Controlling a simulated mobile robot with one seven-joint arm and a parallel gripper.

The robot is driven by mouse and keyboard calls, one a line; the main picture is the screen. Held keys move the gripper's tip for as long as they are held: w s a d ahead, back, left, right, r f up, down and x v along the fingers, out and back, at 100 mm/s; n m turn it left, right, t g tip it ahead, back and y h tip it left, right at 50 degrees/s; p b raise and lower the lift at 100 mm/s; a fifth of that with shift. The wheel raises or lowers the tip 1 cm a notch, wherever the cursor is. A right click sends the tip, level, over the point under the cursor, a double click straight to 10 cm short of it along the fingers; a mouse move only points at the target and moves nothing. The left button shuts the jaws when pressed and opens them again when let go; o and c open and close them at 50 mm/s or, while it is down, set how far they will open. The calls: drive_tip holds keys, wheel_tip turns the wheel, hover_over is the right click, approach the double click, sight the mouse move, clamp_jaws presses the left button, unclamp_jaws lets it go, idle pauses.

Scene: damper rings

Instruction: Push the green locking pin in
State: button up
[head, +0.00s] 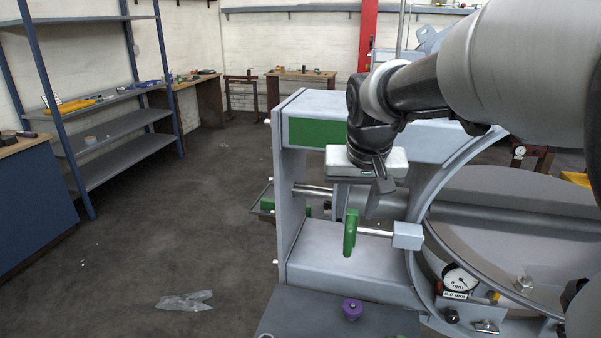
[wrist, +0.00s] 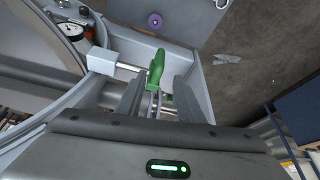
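The green locking pin's handle (head: 350,232) hangs in the grey frame, joined to a silver rod (head: 375,232) that runs right into a grey block (head: 407,236). In the wrist view the green handle (wrist: 156,68) appears in line with the gap between my fingers, around their tips. My gripper (head: 356,213) points down just above and behind the handle. Its two fingers stand apart in the wrist view (wrist: 158,82), with nothing clasped between them. I cannot tell whether a finger touches the handle.
A round dial (head: 460,279) and a large ring (head: 425,255) are at right. A purple knob (head: 352,309) sits in front. The left floor is mostly clear.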

sight(350, 232)
drive_tip(key=x, duration=1.2)
drive_tip(key=shift+f+b, duration=0.25)
drive_tip(key=shift+b, duration=0.15)
clamp_jaws()
